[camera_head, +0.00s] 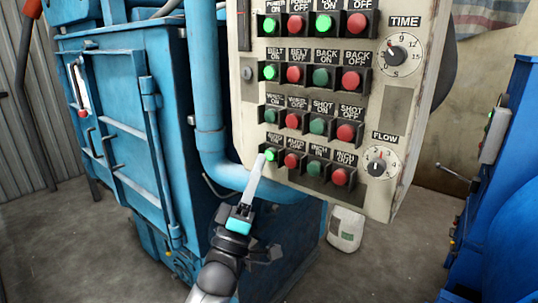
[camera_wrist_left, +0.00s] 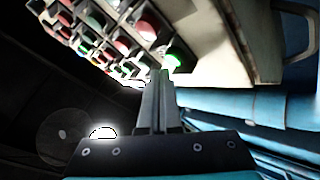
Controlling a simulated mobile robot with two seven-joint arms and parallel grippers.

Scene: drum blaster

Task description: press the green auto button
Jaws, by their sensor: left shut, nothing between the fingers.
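The green auto button (camera_head: 270,155) is at the left end of the bottom row on the control panel (camera_head: 395,115). It looks bright, as if lit. In the left wrist view the green button (camera_wrist_left: 174,63) glows just beyond the fingertips. My left gripper (camera_head: 259,160) is shut and empty, its fingers pointing up at the button from below left. In the wrist view its closed fingers (camera_wrist_left: 162,76) end right beside the button. I cannot tell whether the tips touch it. My right gripper is not in view.
Rows of green and red buttons fill the panel, with a TIME dial (camera_head: 398,54) and a FLOW dial (camera_head: 379,163) at right. A blue machine (camera_head: 110,90) and thick blue pipe (camera_head: 207,80) stand left. Another blue machine (camera_head: 505,210) stands right.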

